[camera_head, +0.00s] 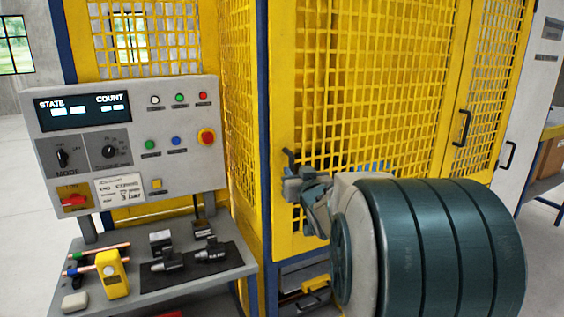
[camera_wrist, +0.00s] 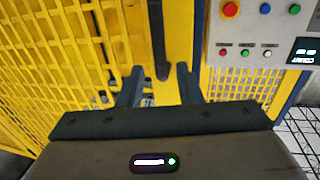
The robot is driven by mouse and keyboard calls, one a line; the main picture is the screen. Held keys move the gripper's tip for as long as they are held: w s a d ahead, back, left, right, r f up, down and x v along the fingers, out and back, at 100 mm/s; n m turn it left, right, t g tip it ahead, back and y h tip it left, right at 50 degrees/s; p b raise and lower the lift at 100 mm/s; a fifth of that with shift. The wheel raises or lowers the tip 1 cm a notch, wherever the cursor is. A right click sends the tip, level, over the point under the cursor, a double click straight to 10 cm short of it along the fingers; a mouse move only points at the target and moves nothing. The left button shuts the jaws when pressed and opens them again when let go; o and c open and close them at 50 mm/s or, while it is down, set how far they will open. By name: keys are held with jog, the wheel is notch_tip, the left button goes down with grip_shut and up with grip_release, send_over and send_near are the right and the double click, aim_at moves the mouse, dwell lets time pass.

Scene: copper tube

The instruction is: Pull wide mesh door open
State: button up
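The wide yellow mesh door (camera_head: 370,80) fills the front of the enclosure and looks closed, flush with its frame. Its dark handle (camera_head: 289,157) is at the door's left edge, beside the blue corner post. My gripper (camera_head: 298,182) is at the handle, covering its lower part in the head view. In the wrist view, my gripper (camera_wrist: 158,76) has its two fingers apart. The dark handle bar (camera_wrist: 157,40) shows between and beyond the fingertips, with gaps on both sides. Whether the fingertips reach around the bar in depth is unclear.
A control panel (camera_head: 130,150) stands to the left of the blue corner post (camera_head: 266,150). Below it, a shelf (camera_head: 215,270) holds tools and a yellow device (camera_head: 112,272). A narrower mesh door with its own handle (camera_head: 461,128) is at the right.

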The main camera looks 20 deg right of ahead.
aim_at(292, 166)
jog(key=shift+w+d+p, duration=0.2)
jog(key=shift+w+p, duration=0.2)
jog(key=shift+w, duration=0.9)
jog(key=shift+w+d+p, duration=0.2)
jog(key=shift+w+p, duration=0.15)
jog(key=shift+w, duration=0.95)
grip_shut()
